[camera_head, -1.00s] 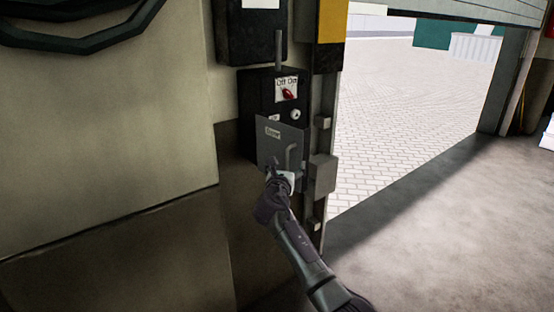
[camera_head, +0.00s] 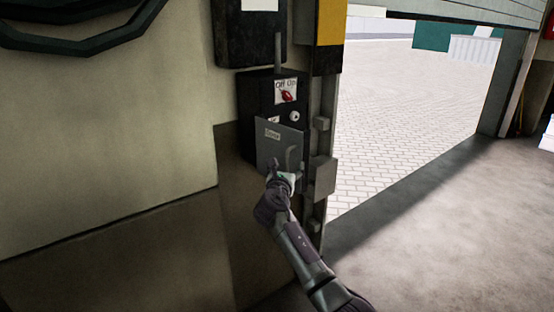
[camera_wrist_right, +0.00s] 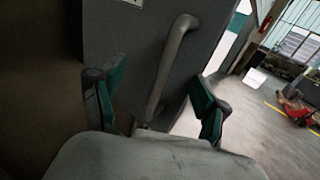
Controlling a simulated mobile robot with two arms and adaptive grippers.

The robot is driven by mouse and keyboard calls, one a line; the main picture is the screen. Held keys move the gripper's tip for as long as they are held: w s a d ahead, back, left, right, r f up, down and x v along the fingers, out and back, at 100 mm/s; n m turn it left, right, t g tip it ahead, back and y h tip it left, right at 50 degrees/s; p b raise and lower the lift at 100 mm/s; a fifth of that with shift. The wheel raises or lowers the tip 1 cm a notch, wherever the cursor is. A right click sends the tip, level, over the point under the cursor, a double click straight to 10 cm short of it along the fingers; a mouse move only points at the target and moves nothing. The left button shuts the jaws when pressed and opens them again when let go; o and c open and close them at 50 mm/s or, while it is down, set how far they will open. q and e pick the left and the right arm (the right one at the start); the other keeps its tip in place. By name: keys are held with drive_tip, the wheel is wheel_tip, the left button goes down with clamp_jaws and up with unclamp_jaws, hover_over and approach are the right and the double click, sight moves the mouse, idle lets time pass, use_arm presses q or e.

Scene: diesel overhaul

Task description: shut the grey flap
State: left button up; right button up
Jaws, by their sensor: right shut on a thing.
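The grey flap (camera_head: 272,150) hangs on the front of a black control box. It stands out from the box at an angle, with a small label near its top left. Its grey bar handle (camera_wrist_right: 172,65) runs up the flap's face in the right wrist view. My right gripper (camera_head: 281,178) is at the lower end of the handle. In the right wrist view its green-padded fingers (camera_wrist_right: 157,98) lie on either side of the handle. The exact contact is hard to see. My left gripper is not in view.
The black control box (camera_head: 256,95) carries a red switch (camera_head: 288,96) and a round lock above the flap. A grey post with blocks (camera_head: 322,176) stands close on the right. Beyond it are an open doorway and clear floor (camera_head: 430,230).

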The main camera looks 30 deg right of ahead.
sight(297, 160)
drive_tip(key=shift+w+a+r, duration=0.1)
drive_tip(key=shift+a+r, duration=0.05)
drive_tip(key=shift+o, duration=0.4)
drive_tip(key=shift+d+r+y+p, duration=0.15)
drive_tip(key=shift+d+y+p, duration=0.15)
drive_tip(key=shift+d+p, duration=0.1)
drive_tip(key=shift+o, duration=0.3)
drive_tip(key=d+p, duration=0.1)
drive_tip(key=d+n+t+y+p, duration=0.1)
drive_tip(key=d, duration=0.1)
drive_tip(key=shift+w+d+r+n, duration=0.1)
drive_tip(key=shift+r+n, duration=0.1)
drive_tip(key=shift+n, duration=0.1)
drive_tip(key=d, duration=0.1)
drive_tip(key=d+n+t+y+p, duration=0.1)
drive_tip(key=d, duration=0.1)
drive_tip(key=d+f+y, duration=0.1)
drive_tip(key=d, duration=0.1)
drive_tip(key=shift+w+t, duration=0.3)
drive_tip(key=shift+t, duration=0.1)
drive_tip(key=shift+c, duration=1.4)
drive_tip(key=shift+d+n+p, duration=0.15)
drive_tip(key=shift+n+p, duration=0.15)
drive_tip(key=shift+c, duration=0.9)
drive_tip(key=shift+y, duration=0.4)
